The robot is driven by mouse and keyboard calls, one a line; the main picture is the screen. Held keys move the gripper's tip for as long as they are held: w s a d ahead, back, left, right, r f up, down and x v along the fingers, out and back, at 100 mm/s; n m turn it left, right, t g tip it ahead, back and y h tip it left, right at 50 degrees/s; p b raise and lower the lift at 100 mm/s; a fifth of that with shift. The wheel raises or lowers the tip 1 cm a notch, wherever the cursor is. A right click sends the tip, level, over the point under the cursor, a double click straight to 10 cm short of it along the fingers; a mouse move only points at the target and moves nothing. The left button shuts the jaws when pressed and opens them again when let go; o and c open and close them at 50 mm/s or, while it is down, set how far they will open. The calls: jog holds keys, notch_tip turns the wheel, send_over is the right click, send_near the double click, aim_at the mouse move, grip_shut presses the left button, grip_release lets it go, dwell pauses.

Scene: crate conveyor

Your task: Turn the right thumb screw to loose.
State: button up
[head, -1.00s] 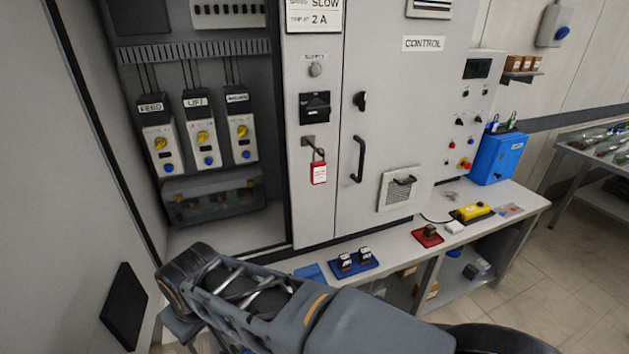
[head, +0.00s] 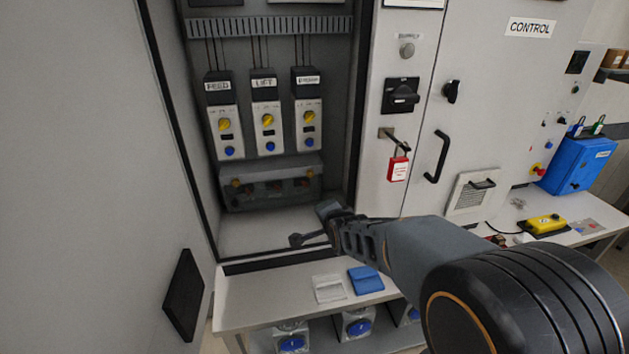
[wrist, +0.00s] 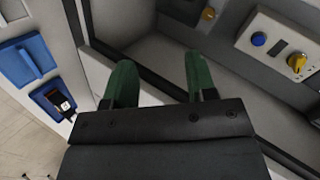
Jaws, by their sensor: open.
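A dark cover (head: 270,190) sits low in the open cabinet, below the drive units. A small brass thumb screw, the right one (head: 310,172), shows at its upper right. The left thumb screw (head: 235,183) shows at its upper left. Which way either is turned is too small to tell. My gripper (head: 312,238) is in front of the cabinet floor, below and apart from the cover. In the wrist view its two green fingers (wrist: 160,78) are spread, with nothing between them. A brass knob (wrist: 208,14), seemingly a thumb screw, shows beyond the fingers.
Three drive units (head: 268,125) with yellow knobs and blue buttons hang above the cover. The cabinet's right post carries a red padlock tag (head: 398,168). A bench (head: 245,300) below holds a white item (head: 328,288) and a blue item (head: 364,280). The cabinet interior around the cover is open.

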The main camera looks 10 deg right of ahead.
jog(key=w+f+m+t, duration=0.2)
jog(key=w+m+t, duration=0.2)
jog(key=w+m, duration=0.25)
jog(key=m+t+p, duration=0.2)
jog(key=m, duration=0.1)
send_near(311, 175)
jog(key=w, duration=0.9)
jog(key=shift+c, duration=0.4)
jog(key=shift+b, duration=0.3)
jog(key=c, duration=0.8)
jog(key=shift+c, duration=0.2)
